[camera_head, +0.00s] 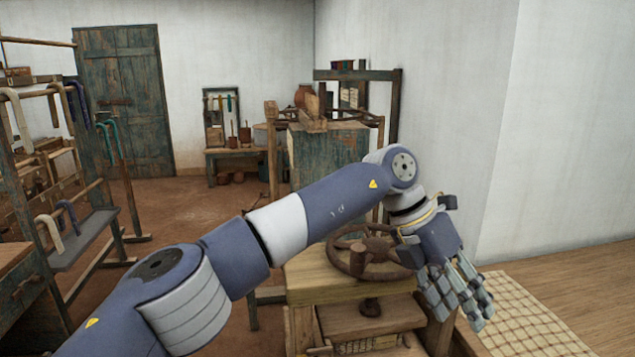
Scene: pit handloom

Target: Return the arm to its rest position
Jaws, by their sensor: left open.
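My left arm (325,207) comes in from the lower left and reaches across the middle of the head view. My left gripper (457,290) is at the right, fingers pointing down and spread, with nothing seen between them. It is beside a wooden wheel (350,262) on a wooden stand (310,285), and the arm's wrist hides the wheel's upper right part. I cannot tell whether the gripper touches the wheel or stand. My right gripper is not in view.
A yarn rack (105,195) with hanging skeins stands at the left. A green-grey wooden cabinet (325,155) stands behind the arm. A checked cloth mat (525,320) lies at the lower right. Brown floor is clear between the rack and the stand. A white wall (570,130) bounds the right.

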